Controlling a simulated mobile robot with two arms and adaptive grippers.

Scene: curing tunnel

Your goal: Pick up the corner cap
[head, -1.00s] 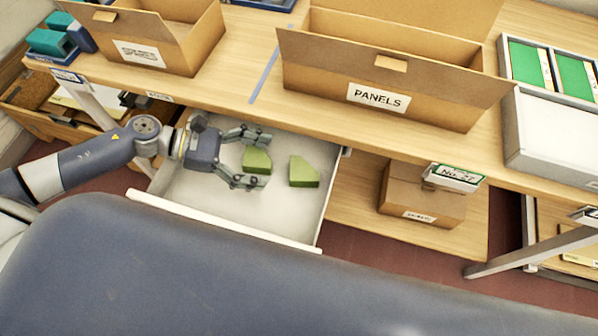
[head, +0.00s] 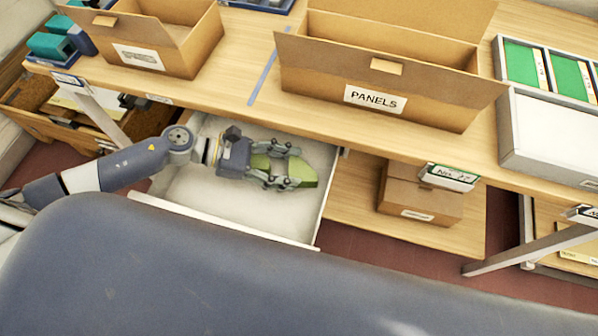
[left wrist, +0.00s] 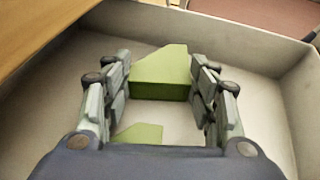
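A green corner cap (head: 305,172) is in the open drawer under the bench. My left gripper (head: 291,169) reaches into the drawer, its fingers on either side of this cap and drawn in to about its width. In the left wrist view the cap (left wrist: 162,73) sits between the fingertips (left wrist: 161,68), which appear to touch its sides. I cannot tell whether it is clear of the drawer floor. A second green cap (head: 260,161) lies between the fingers nearer the palm, partly hidden; it also shows in the left wrist view (left wrist: 140,133). My right gripper is not in view.
The drawer (head: 225,235) has low white walls around the gripper. The bench top (head: 225,85) overhangs its back. A PANELS box (head: 430,105) and another cardboard box (head: 180,55) stand on the bench. A closed carton (head: 420,197) sits on the shelf right of the drawer.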

